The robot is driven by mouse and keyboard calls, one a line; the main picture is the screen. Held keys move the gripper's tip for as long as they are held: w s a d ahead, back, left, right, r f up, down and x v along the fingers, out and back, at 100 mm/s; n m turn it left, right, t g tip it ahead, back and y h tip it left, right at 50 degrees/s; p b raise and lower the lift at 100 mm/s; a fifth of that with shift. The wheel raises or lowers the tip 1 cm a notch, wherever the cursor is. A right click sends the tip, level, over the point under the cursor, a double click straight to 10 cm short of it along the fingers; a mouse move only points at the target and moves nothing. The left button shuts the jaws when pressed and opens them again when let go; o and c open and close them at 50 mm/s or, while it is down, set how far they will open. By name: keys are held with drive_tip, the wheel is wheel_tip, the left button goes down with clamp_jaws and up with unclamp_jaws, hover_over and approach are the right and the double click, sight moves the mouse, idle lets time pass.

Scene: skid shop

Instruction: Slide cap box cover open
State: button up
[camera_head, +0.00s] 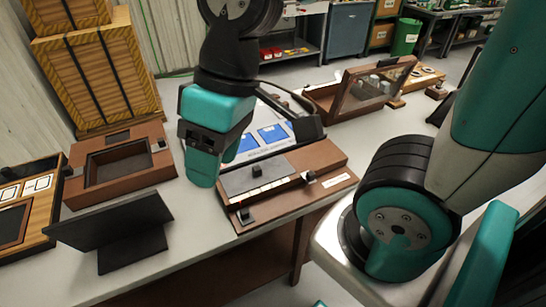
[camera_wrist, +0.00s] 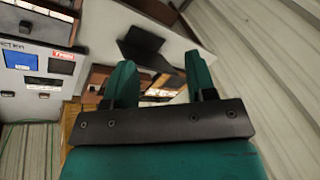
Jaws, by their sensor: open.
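My gripper (camera_head: 205,160) hangs over the bench in the head view, left of a brown wooden box (camera_head: 325,163) with a grey flat panel (camera_head: 250,177), a row of white pieces and small black knobs. Another brown box (camera_head: 122,187) with a dark recessed top stands farther left. No readable label shows which of these is the cap box. In the wrist view my gripper (camera_wrist: 160,78) has its two teal fingers apart, with nothing held between them. My gripper hides part of the bench behind it.
A black angled stand (camera_head: 125,225) is at the front left, beside a wooden framed board (camera_head: 45,190). A panel with blue screens (camera_head: 265,138) stands behind the brown box. A case with a raised clear lid (camera_head: 375,90) is at the back right. Crates (camera_head: 95,80) stand behind.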

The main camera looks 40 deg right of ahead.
drive_tip(key=w+d+f+m+h, duration=0.1)
drive_tip(key=w+d+f+m, duration=0.3)
drive_tip(key=w, duration=0.5)
drive_tip(key=m+h+b, duration=0.1)
drive_tip(key=m+h, duration=0.2)
drive_tip(key=m, duration=0.2)
hover_over(257, 168)
wheel_tip(257, 168, down, 11)
drive_tip(key=shift+m, duration=0.3)
wheel_tip(257, 168, down, 17)
drive_tip(key=shift+r+p, duration=0.1)
drive_tip(key=shift+p, duration=1.1)
drive_tip(key=shift+f, duration=0.6)
clamp_jaws()
